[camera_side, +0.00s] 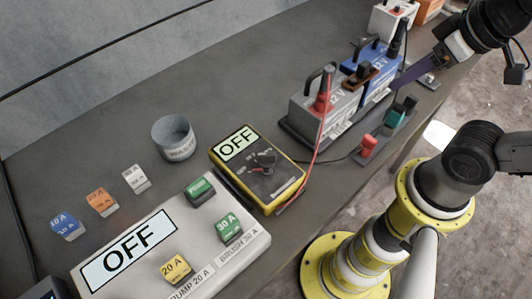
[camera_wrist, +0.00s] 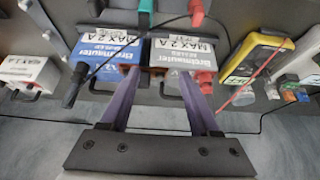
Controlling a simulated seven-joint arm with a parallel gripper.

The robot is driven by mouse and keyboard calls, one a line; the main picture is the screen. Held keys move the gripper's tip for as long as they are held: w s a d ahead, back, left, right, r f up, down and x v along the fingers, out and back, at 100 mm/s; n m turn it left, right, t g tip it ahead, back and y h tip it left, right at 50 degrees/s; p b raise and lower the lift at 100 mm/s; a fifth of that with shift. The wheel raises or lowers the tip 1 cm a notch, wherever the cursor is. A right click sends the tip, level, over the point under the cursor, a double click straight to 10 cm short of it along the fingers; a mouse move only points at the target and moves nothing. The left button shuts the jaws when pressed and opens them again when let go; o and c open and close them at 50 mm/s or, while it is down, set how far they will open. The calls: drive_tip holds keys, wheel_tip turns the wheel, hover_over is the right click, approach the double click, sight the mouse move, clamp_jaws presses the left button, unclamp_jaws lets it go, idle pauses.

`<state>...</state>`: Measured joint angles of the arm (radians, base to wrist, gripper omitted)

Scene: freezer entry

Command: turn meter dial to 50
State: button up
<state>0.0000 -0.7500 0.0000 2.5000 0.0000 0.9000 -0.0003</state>
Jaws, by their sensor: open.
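The meter (camera_side: 285,187) is a yellow-edged box with a dark face, lying on the grey bench in the middle of the side view. Its display (camera_side: 238,143) reads OFF. The dark dial (camera_side: 264,160) sits on its face; I cannot read its scale. In the wrist view the yellow meter (camera_wrist: 237,70) is at the right, and its dial is not clear. My gripper (camera_wrist: 160,76) is open and empty, its two purple fingers apart over the battery boxes. In the side view my gripper (camera_side: 398,84) is at the upper right, beside the blue battery and well away from the meter.
A grey battery (camera_side: 312,117) and a blue battery (camera_side: 383,68) stand between gripper and meter, with handles and clamps sticking up. A red cable (camera_side: 322,135) runs to the meter. A white fuse panel (camera_side: 205,238) reading OFF and a grey cup (camera_side: 174,139) are left of the meter.

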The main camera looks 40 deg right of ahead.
drive_tip(key=shift+s+f+n, duration=0.1)
drive_tip(key=shift+s+n, duration=0.05)
drive_tip(key=shift+n, duration=0.45)
drive_tip(key=w+a+r+n+g, duration=0.3)
drive_tip(key=w+a+r+n, duration=0.6)
drive_tip(key=n, duration=1)
drive_tip(key=n+g, duration=0.3)
drive_tip(key=n, duration=0.5)
hover_over(267, 154)
wheel_tip(267, 154, down, 4)
wheel_tip(267, 154, down, 13)
clamp_jaws()
